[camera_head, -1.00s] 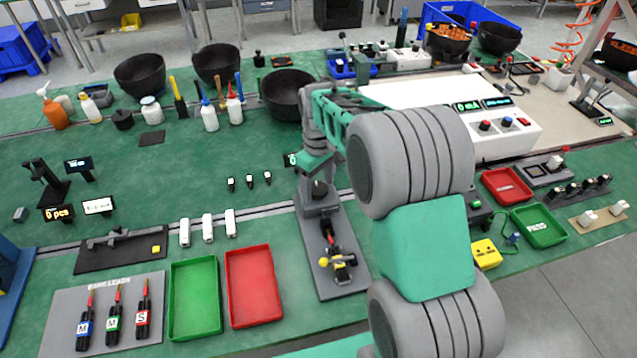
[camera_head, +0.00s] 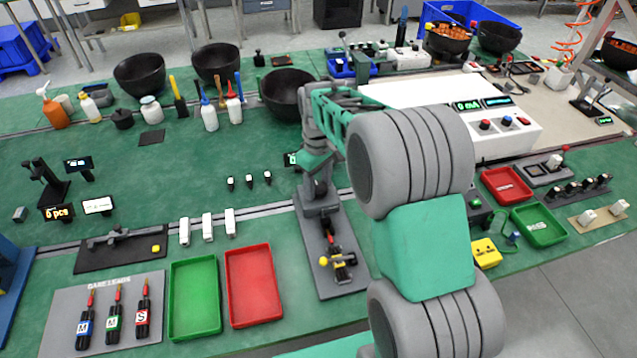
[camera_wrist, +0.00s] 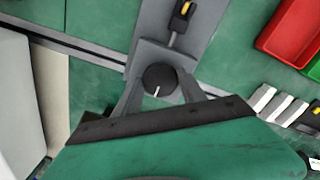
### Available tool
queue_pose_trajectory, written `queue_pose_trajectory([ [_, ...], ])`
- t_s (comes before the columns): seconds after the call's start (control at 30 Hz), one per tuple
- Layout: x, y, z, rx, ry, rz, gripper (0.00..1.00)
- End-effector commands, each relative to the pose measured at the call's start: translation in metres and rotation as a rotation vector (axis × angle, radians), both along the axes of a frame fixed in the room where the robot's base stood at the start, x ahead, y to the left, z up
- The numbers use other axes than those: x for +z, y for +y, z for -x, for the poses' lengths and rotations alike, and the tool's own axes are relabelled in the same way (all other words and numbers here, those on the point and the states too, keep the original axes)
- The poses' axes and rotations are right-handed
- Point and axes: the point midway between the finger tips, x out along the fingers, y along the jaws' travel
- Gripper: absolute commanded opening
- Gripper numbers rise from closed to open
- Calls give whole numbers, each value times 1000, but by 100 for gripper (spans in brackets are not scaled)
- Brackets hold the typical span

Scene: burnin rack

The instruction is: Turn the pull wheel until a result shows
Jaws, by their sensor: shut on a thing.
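The pull wheel (camera_wrist: 160,78) is a dark round knob with a white line on its top face, in the middle of the wrist view. It sits on a grey stand on a long grey base plate (camera_head: 348,291). My gripper (camera_wrist: 160,84) has one finger on each side of the wheel and is shut on it; the head view shows my gripper (camera_head: 319,188) from above the stand. A clamp with a yellow knob (camera_head: 324,262) and a dark lead lie on the plate. A small lit display (camera_head: 291,158) is mostly hidden behind my arm; its reading cannot be made out.
A red tray (camera_head: 254,287) and a green tray (camera_head: 194,297) stand left of the plate. A board with several marked leads (camera_head: 65,310) is at the lower left. A white instrument (camera_head: 513,141) and a yellow box (camera_head: 486,253) are to the right.

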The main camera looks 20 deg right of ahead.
Motion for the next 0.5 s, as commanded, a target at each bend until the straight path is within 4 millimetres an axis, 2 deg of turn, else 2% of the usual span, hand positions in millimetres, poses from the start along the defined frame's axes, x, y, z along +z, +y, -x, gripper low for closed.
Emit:
queue_pose_trajectory([
  [0.27, 0, 0, 0, -51, 0, 0, 8],
  [0.5, 0, 0, 0, -197, 0, 0, 8],
])
